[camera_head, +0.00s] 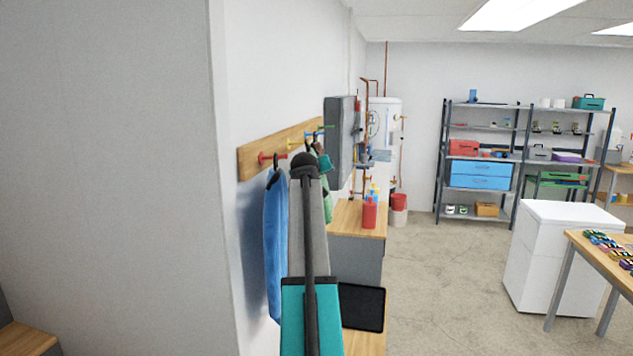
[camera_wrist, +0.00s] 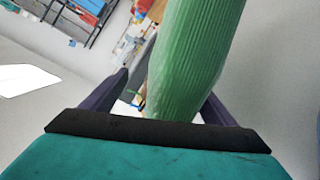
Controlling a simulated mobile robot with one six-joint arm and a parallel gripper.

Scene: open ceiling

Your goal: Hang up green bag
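The green bag (camera_head: 327,208) hangs upright by the wall rack, partly hidden behind my arm. In the wrist view the ribbed green bag (camera_wrist: 195,55) fills the middle, close in front of my gripper. My gripper (camera_head: 323,161) is at the bag's top, beside the far hooks. In the wrist view its dark fingers (camera_wrist: 168,85) stand apart on either side of the bag. The wooden hook rack (camera_head: 249,161) has red, yellow, blue and green hooks. A dark loop (camera_head: 310,143) shows near the blue hook; whether it rests on the hook is unclear.
A blue bag (camera_head: 275,245) hangs at the red hook, left of my arm. A grey wall box (camera_head: 340,140) is just beyond the rack. A wooden bench (camera_head: 347,217) with a red container (camera_head: 369,214) stands below.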

